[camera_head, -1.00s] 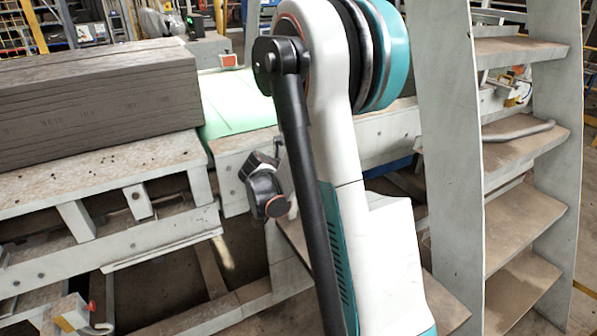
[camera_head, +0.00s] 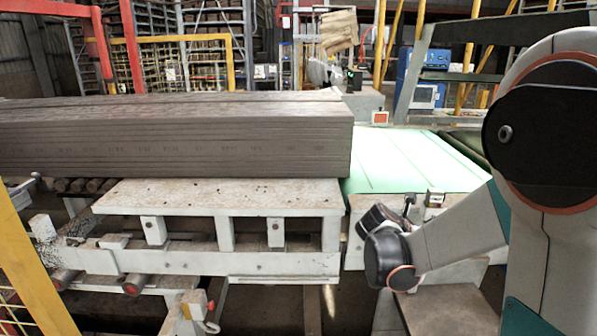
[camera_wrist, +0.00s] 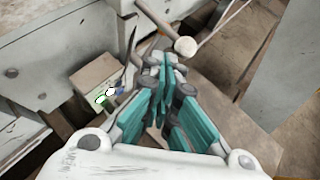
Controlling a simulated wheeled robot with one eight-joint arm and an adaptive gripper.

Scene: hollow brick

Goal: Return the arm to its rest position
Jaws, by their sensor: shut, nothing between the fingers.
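My gripper (camera_wrist: 160,75) shows in the wrist view with its teal-padded fingers drawn together and nothing between them. It hangs above the floor, next to the grey machine side. In the head view my arm stands at the right edge, folded, with a dark wrist joint in front of the grey frame. The fingers cannot be made out there.
A long stack of grey-brown clay (camera_head: 180,135) lies on the pale conveyor frame (camera_head: 215,197) at left. A green belt (camera_head: 415,160) lies beyond it. A yellow post (camera_head: 32,270) stands at near left. A brown tread (camera_head: 450,310) is below my arm.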

